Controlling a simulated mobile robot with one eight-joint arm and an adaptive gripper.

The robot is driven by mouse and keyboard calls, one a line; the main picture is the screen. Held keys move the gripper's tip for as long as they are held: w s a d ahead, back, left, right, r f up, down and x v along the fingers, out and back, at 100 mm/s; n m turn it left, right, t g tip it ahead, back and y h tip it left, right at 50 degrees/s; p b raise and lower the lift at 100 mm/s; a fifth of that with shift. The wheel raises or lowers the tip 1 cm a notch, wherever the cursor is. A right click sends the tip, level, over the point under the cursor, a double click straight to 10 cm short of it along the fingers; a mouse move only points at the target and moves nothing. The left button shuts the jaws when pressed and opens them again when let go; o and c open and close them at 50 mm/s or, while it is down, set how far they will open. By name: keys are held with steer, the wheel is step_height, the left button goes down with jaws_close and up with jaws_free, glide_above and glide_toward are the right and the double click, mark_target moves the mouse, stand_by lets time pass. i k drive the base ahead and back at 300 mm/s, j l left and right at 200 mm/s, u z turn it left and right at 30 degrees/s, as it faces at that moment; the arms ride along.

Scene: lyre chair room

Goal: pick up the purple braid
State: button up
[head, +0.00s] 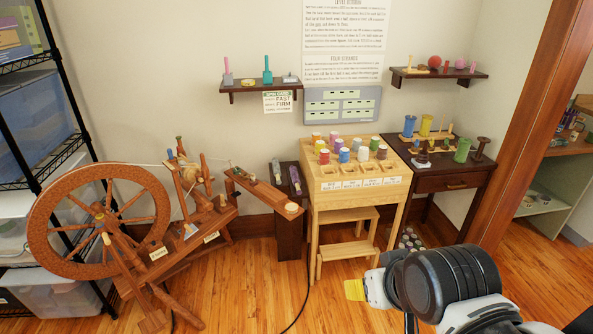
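I cannot pick out the purple braid with certainty. A small purplish strip (295,179) on top of the narrow dark stand (289,222) is the likeliest match, with a paler greyish strip (277,171) beside it. My arm comes in at the lower right, its dark rounded link in front of the floor. The end of my arm (358,289), with a yellow part at its tip, points left above the floor, well apart from the stand. The fingers are not clear enough to show whether they are open or shut.
A wooden spinning wheel (98,222) stands at left by a black shelf rack (72,90). A light wood spool stand (357,185) holds several colored spools. A dark side table (452,182) stands right of it. A black cable (303,300) crosses the floor.

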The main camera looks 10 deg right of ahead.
mark_target(295, 177)
steer(key=i+j, duration=0.25)
steer(key=i, duration=0.25)
steer(key=i+j, duration=0.25)
steer(key=i, duration=0.2)
steer(key=i+j, duration=0.3)
steer(key=i, duration=0.2)
steer(key=i+j, duration=0.25)
steer(key=i, duration=0.2)
steer(key=z, duration=0.05)
